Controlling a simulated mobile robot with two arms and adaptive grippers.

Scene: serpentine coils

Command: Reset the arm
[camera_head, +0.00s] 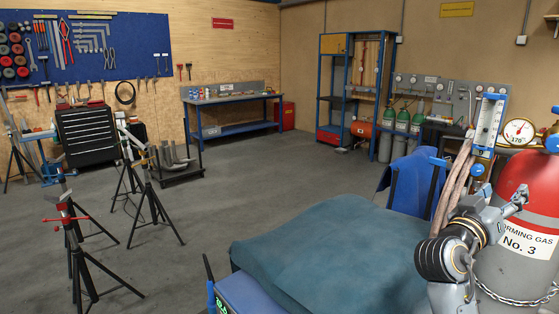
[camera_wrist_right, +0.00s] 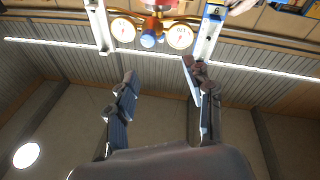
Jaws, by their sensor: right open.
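My right arm comes up at the lower right of the head view. Its right gripper (camera_head: 514,201) is in front of the red and grey gas cylinder (camera_head: 518,256) labelled No. 3. I cannot tell how far apart the gripper and cylinder are. In the right wrist view the two dark fingers of the right gripper (camera_wrist_right: 158,82) are spread apart, with nothing between them. Beyond them at the top is a brass regulator (camera_wrist_right: 155,24) with two round gauges. My left arm and gripper are not in view.
A flowmeter (camera_head: 488,122) and hoses stand beside the cylinder, with a gauge (camera_head: 519,132) above it. A blue-green cloth-covered surface (camera_head: 320,250) fills the lower middle. Tripod stands (camera_head: 72,225) are at the left. Open floor (camera_head: 240,185) lies between them and the workbench (camera_head: 235,97).

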